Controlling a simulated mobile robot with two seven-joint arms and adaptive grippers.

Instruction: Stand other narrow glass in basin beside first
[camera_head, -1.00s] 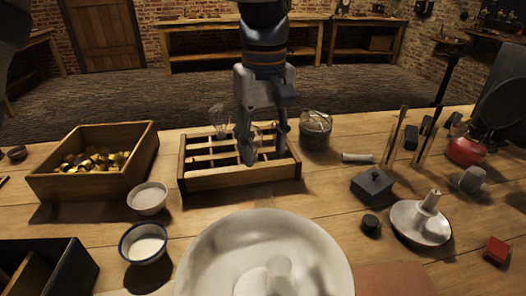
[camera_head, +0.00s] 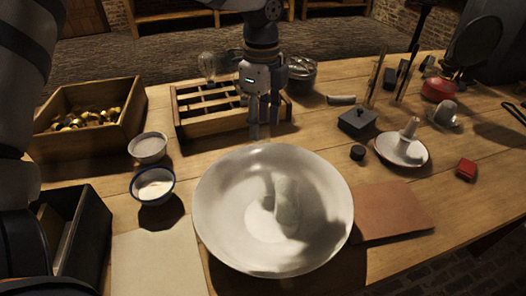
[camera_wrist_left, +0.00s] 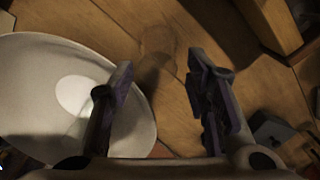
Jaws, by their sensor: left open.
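The pale basin (camera_head: 222,232) stands on the table in the head view; its side fills the left of the wrist view (camera_wrist_left: 30,60). One narrow, pale glass (camera_head: 287,208) is in the basin right of its centre, seemingly upright. My left gripper (camera_head: 265,130) hangs fingers down between the slatted wooden rack (camera_head: 190,128) and the basin's far rim. Its fingers are apart with nothing gripped between them in the wrist view (camera_wrist_left: 160,105). A faint glassy or shadowy shape lies on the boards ahead of the fingers; I cannot tell which. A second narrow glass is not clearly visible.
A clear bulb-shaped glass (camera_head: 208,66) is at the rack's back left. A glass jar (camera_head: 302,76) stands behind its right end. Two bowls (camera_head: 148,148) (camera_head: 153,188) are left of the basin. A brown board (camera_head: 395,212) lies right, beside bare wood.

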